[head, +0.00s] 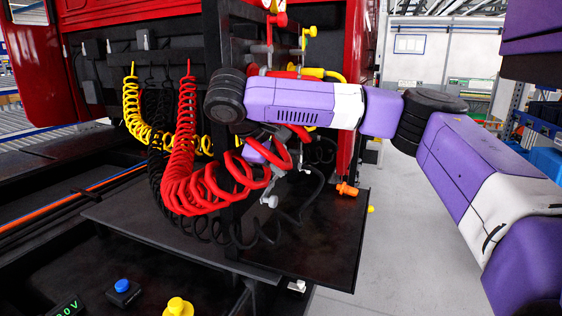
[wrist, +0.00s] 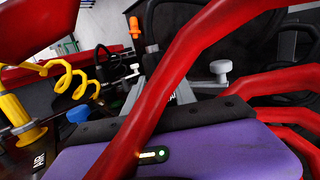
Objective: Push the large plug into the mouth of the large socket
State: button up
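My gripper (head: 268,165) is at the centre of the head view, low beside the black post and partly hidden by red coils. In the wrist view its purple body and dark front edge fill the bottom, and red hose loops cross in front of its fingers. A grey metal part (wrist: 184,93) shows just beyond that edge; I cannot tell whether it is a finger or a held piece. A grey knob-ended part (head: 270,200) is below the gripper and also shows in the wrist view (wrist: 220,70). I cannot surely identify the large plug or the large socket.
A red coiled hose (head: 178,185) hangs around my gripper, with a yellow coil (head: 131,110) to its left. Black cables loop below. A dark plate (head: 325,245) lies underneath, with an orange fitting (head: 347,189) at its right edge. The floor to the right is clear.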

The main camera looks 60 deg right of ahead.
jog(key=o, duration=0.5)
jog(key=shift+w+a+r+p, duration=0.1)
jog(key=shift+a+r+p, duration=0.2)
jog(key=shift+r+p, duration=0.2)
jog(key=p+v, duration=0.4)
jog(key=v, duration=0.2)
jog(key=shift+a+r+p, duration=0.15)
jog(key=shift+a+p, duration=0.2)
